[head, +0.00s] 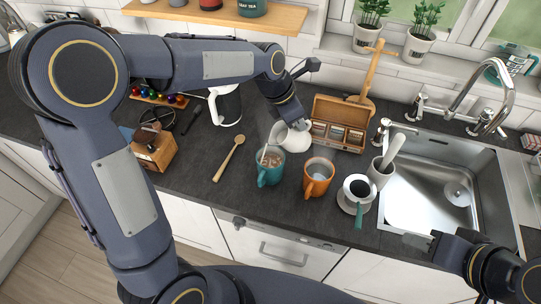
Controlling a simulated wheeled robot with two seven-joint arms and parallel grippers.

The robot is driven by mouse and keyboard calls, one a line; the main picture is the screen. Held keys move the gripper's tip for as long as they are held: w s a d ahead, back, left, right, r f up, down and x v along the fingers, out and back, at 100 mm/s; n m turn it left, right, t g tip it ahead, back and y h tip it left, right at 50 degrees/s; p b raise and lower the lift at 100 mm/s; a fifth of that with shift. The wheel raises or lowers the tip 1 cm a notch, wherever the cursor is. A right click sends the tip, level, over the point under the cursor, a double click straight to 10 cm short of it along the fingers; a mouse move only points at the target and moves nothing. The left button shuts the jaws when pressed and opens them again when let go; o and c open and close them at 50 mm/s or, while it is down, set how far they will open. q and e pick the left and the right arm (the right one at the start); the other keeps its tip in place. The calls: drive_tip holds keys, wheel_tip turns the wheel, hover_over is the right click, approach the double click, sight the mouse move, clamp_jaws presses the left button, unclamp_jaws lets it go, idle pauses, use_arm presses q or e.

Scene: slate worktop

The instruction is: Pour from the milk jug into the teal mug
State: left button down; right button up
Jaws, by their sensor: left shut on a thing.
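The milk jug (294,137) is white and tilted, its spout toward the lower left, just above the teal mug. My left gripper (291,117) is shut on it from above and behind, partly hiding it. The teal mug (270,175) stands upright on the worktop with brownish contents and its handle toward the front. A pale streak shows between the spout and the mug's opening. My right gripper (420,240) is at the lower right, in front of the sink and away from the mugs; its opening is unclear.
An orange mug (317,182) stands close right of the teal mug. A dark-filled cup (359,187) on a saucer is further right, beside the sink (418,190). A wooden spoon (229,158) lies left. A wooden tea box (340,113) is behind.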

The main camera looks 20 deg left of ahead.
use_arm(q)
drive_tip(key=shift+s+a+f+t+h+b, duration=0.1)
drive_tip(key=shift+f+t+h+b, duration=0.05)
drive_tip(key=shift+t+h+b, duration=0.2)
idle(1.4)
drive_tip(key=g+y, duration=0.1)
drive_tip(key=d+g+y, duration=0.1)
drive_tip(key=shift+w+d+f+y+p, duration=0.3)
drive_tip(key=shift+w+f+y+p, duration=0.05)
drive_tip(key=shift+w+f, duration=0.05)
drive_tip(key=shift+w+d+r, duration=0.1)
drive_tip(key=shift+w+d, duration=0.15)
drive_tip(key=shift+w, duration=0.1)
drive_tip(key=shift+r+g+y, duration=0.15)
drive_tip(key=shift+g+y, duration=0.1)
drive_tip(key=shift+y, duration=0.15)
drive_tip(key=shift+w+d, duration=0.1)
drive_tip(key=shift+d, duration=0.2)
drive_tip(key=shift+w+d+f+g+y, duration=0.45)
drive_tip(key=shift+d+g+y, duration=0.15)
drive_tip(key=shift+y, duration=0.25)
drive_tip(key=shift+w+d+f+g+y, duration=0.3)
drive_tip(key=shift+w+d+g+y, duration=0.2)
drive_tip(key=shift+d+y, duration=0.35)
drive_tip(key=shift+w+d+f+g+y, duration=0.4)
drive_tip(key=shift+d+g+y, duration=0.2)
drive_tip(key=shift+y, duration=0.3)
